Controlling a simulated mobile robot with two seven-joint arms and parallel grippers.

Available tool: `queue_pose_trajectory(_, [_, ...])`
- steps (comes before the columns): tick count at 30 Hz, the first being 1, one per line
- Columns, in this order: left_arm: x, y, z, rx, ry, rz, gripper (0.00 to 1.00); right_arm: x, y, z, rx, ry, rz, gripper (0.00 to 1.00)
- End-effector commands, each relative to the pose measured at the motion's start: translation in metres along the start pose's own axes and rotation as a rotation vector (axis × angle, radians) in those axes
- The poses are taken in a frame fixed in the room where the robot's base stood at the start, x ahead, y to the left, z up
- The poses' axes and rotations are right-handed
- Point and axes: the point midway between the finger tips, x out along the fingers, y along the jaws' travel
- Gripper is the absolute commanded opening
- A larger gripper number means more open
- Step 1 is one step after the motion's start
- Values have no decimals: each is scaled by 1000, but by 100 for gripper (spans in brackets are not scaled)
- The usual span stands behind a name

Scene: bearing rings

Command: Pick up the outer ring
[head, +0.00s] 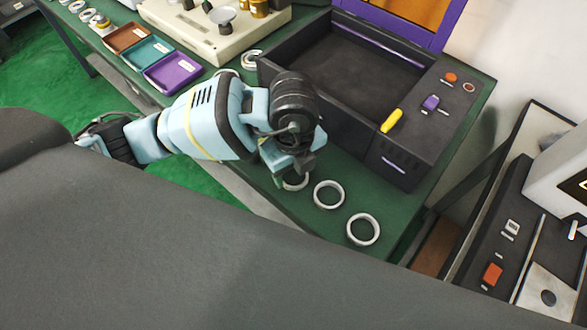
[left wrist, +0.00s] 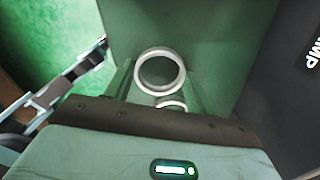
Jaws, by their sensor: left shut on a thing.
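Several pale metal rings lie at the front of the green table. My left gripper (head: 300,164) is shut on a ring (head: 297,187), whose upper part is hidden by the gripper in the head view. In the left wrist view a full ring (left wrist: 160,90) shows at the jaws, with a second, smaller-looking ring (left wrist: 172,103) mostly hidden behind the gripper body. A middle ring (head: 329,208) and a right ring (head: 363,243) lie flat and apart from the gripper. I cannot tell whether the held ring is clear of the table. My right gripper is not in view.
A dark open-topped machine (head: 404,165) with a yellow handle (head: 391,121) stands just behind the rings. Another ring (head: 247,60) lies by its left corner. Brown, teal and purple trays (head: 172,72) are at the back left. The table's front edge is close to the rings.

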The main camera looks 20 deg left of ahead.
Motion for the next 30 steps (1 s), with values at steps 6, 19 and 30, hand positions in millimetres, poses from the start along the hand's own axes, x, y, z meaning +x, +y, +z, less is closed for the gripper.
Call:
queue_pose_trajectory(6, [-30, -1, 0, 2, -1, -5, 30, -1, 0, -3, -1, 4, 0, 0])
queue_pose_trajectory(19, [-38, 86, -52, 5, 0, -1, 30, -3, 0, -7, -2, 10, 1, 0])
queue_pose_trajectory(30, [-44, 132, -80, 1, -1, -2, 30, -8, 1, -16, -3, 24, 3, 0])
